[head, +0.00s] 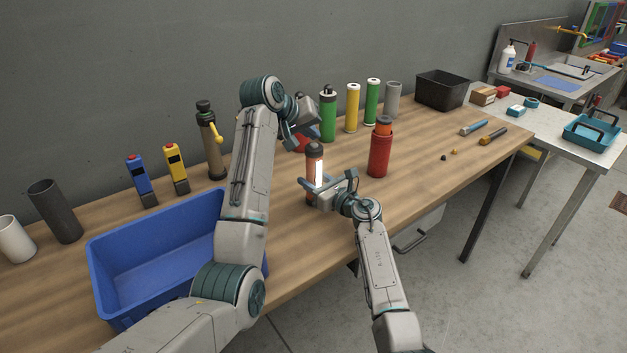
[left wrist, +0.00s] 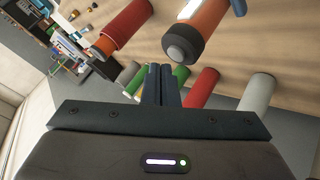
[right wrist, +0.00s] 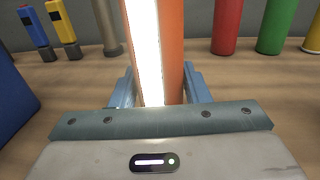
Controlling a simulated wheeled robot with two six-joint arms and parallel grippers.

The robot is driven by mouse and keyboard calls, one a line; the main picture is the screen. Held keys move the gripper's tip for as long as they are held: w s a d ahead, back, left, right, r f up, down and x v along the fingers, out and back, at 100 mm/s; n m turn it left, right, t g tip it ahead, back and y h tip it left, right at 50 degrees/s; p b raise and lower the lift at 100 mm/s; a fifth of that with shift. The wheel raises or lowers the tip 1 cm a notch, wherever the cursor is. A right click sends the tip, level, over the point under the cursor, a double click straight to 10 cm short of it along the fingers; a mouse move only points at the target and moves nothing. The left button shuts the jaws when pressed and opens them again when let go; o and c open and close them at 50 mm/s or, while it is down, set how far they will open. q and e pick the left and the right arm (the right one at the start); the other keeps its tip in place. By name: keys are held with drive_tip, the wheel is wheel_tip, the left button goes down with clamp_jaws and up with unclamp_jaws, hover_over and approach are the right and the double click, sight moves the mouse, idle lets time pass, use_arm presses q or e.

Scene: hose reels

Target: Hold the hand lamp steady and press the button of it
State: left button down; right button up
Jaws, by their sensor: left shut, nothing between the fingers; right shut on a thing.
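The hand lamp (head: 311,153) is an orange cylinder with a dark grey cap and a glowing white strip along its side. It stands about upright at the bench's front part. My right gripper (head: 318,189) is shut around its lower body; the right wrist view shows the orange body (right wrist: 174,60) between the fingers. My left gripper (head: 288,143) is shut and empty, just left of and near the lamp's top. In the left wrist view, the lamp's grey cap (left wrist: 183,47) is beside the closed fingertips (left wrist: 160,68), apart from them.
A red cylinder with an orange top (head: 380,150) stands right of the lamp. A blue bin (head: 150,262) is at the left. Green, yellow and grey cylinders (head: 352,108) line the back, with a black crate (head: 441,90) beyond. The bench's right part has small loose items.

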drive_tip(key=o, duration=1.2)
use_arm(q)
wheel_tip(320, 180, up, 6)
drive_tip(key=shift+f, duration=0.1)
